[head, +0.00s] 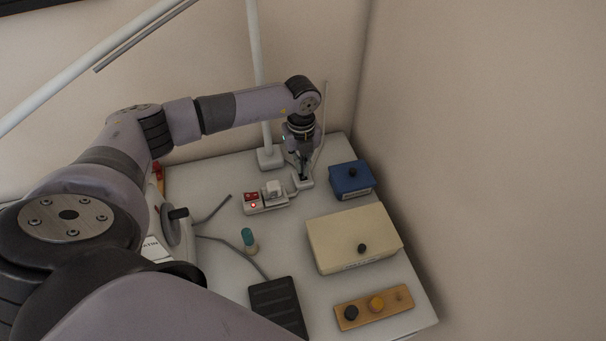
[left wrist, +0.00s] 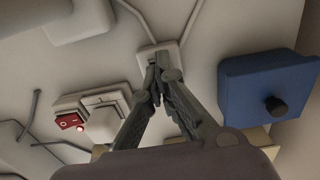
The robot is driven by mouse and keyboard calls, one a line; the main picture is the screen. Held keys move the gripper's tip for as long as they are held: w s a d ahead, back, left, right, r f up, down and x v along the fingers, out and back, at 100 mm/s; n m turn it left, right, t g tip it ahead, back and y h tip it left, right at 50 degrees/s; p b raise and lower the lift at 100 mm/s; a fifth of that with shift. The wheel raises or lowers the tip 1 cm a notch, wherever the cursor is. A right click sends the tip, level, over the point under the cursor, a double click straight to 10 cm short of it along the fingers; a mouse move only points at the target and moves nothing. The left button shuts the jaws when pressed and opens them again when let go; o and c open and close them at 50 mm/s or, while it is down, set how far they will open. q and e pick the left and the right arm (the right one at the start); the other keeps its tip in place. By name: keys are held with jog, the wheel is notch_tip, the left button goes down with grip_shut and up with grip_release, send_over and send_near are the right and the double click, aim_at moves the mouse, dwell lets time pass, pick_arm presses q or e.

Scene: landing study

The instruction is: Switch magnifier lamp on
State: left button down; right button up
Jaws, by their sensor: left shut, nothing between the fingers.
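The magnifier lamp's white pole (head: 256,70) rises from a square base (head: 269,157) at the back of the table; its head is out of view. A small white corded box (head: 304,183), perhaps the lamp's switch, lies right of the base and also shows in the left wrist view (left wrist: 172,50). My left gripper (head: 303,174) points down at this box, shut and empty. In the left wrist view its fingertips (left wrist: 153,82) overlap the box's near part; I cannot tell if they touch it. My right gripper is not in view.
A power strip (head: 279,203) with a red switch, lit red light and white plug sits left of the box. A blue box (head: 351,179), cream box (head: 345,234), black pedal (head: 276,303), teal-topped bottle (head: 248,240) and wooden knob board (head: 363,312) share the table. A wall rises at right.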

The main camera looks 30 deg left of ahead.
pick_arm(q)
jog(key=shift+s+f, duration=0.1)
jog(key=shift+f, duration=0.2)
jog(key=shift+r+p, duration=0.6)
jog(key=shift+r, duration=0.3)
jog(key=shift+r+p, duration=1.9)
jog(key=shift+r, duration=0.8)
jog(key=shift+f, duration=0.1)
